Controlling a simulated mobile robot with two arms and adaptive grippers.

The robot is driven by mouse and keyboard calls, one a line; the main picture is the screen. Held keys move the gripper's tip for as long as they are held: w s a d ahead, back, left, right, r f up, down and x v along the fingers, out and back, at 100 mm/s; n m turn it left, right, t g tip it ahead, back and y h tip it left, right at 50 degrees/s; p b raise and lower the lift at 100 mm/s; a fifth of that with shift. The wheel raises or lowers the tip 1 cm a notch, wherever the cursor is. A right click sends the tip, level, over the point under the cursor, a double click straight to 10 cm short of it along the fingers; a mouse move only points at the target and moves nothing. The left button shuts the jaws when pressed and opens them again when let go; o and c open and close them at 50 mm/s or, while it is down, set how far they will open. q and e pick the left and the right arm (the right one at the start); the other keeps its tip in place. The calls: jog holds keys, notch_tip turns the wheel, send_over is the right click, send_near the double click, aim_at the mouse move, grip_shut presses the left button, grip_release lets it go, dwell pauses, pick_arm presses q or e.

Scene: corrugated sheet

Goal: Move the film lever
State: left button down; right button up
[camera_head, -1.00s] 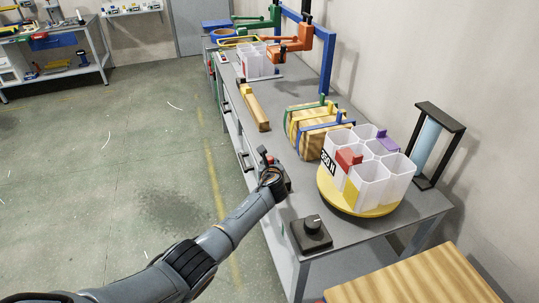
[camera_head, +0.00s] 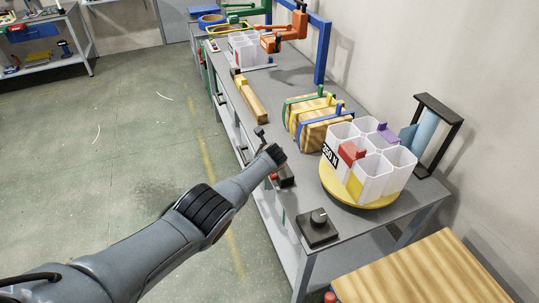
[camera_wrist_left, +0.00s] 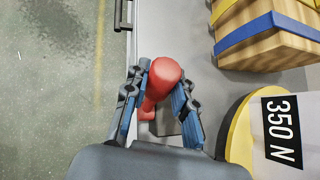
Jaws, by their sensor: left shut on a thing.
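A red lever knob (camera_wrist_left: 164,76) stands between the fingers of my left gripper (camera_wrist_left: 160,105) in the left wrist view. The fingers are shut on its sides. Its dark base (camera_wrist_left: 165,122) lies below it, partly hidden by the fingers. In the head view the dark base (camera_head: 287,179) sits at the workbench's left edge, and my left wrist (camera_head: 274,155) hides most of the lever and the fingers. A light-blue film roll (camera_head: 427,135) stands in a black frame at the right rear, with a blue flap (camera_head: 408,138) on its left. My right gripper is not in view.
A round yellow turntable (camera_head: 345,194) with white cups stands right of the lever. A black knob box (camera_head: 318,230) sits at the near edge of the bench (camera_head: 405,211). Strapped wooden blocks (camera_head: 318,120) stand behind. The floor on the left is clear.

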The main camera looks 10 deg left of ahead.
pick_arm(q)
jog(key=c, duration=1.1)
grip_release()
jog(key=shift+w+a, duration=0.1)
jog(key=shift+o, duration=0.2)
jog(key=shift+r, duration=0.1)
jog(key=shift+s+r, duration=0.1)
jog(key=shift+s, duration=0.15)
jog(key=v, duration=1.1)
jog(key=shift+s, duration=0.15)
